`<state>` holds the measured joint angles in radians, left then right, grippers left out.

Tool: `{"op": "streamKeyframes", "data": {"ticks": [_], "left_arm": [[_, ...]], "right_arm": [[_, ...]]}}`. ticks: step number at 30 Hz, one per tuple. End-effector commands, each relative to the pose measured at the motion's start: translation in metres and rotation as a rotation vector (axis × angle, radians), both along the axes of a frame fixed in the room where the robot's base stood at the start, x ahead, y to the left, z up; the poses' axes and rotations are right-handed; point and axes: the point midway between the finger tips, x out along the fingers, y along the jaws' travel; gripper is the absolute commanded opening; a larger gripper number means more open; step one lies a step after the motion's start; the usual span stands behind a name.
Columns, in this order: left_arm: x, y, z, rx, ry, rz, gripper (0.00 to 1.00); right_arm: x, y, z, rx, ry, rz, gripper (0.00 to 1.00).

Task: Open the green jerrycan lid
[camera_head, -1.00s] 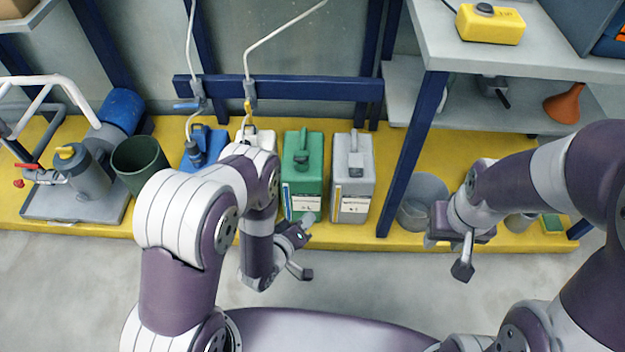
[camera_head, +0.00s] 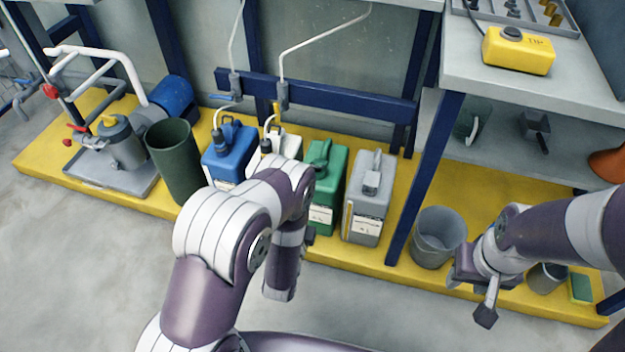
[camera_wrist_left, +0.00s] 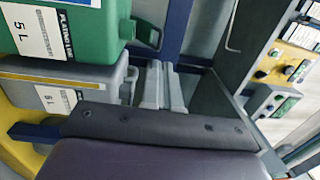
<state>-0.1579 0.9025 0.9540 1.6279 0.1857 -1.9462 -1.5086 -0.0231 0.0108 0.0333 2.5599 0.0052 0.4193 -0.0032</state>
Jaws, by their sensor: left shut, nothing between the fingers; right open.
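The green jerrycan (camera_head: 327,190) stands upright between a white can and a grey one in the head view. Its handle and top show; I cannot make out whether its lid is open. Part of its side and white label also shows in the left wrist view (camera_wrist_left: 92,38). My left arm reaches in front of it, and in the head view the left gripper is mostly hidden behind the arm. In the left wrist view the left gripper (camera_wrist_left: 164,88) is shut and empty, beside the cans. My right gripper (camera_head: 468,298) is open and empty, near the grey bucket.
A blue can (camera_head: 228,152), a white can (camera_head: 288,144) and a grey can (camera_head: 367,205) share the yellow platform (camera_head: 400,262). White hoses hang down to the blue and white cans. A blue post (camera_head: 428,180) and a grey bucket (camera_head: 438,240) stand to the right.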

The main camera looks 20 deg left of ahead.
Motion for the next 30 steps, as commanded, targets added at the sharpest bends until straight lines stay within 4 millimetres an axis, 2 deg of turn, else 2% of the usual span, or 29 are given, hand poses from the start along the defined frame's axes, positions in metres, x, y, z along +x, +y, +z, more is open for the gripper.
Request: {"op": "streamKeyframes", "data": {"ticks": [1, 6, 12, 18, 30], "left_arm": [[0.011, 0.001, -0.004, -0.001, -0.004, 0.003, 0.00], [0.047, 0.001, -0.003, -0.001, -0.003, 0.001, 0.00], [0.076, 0.001, -0.001, -0.002, -0.001, 0.000, 0.00], [0.086, 0.001, 0.002, -0.002, 0.001, 0.000, 0.00], [0.086, 0.001, 0.006, -0.001, 0.010, 0.000, 0.00]], "right_arm": [[0.000, 0.000, -0.010, 0.000, 0.000, 0.000, 0.41], [0.000, 0.000, -0.025, 0.000, 0.000, 0.000, 0.41], [0.000, 0.000, -0.039, 0.000, 0.000, 0.000, 0.41], [0.000, 0.000, -0.042, 0.000, 0.000, 0.000, 0.41], [0.000, 0.000, -0.036, 0.000, 0.000, 0.000, 0.41]]}}
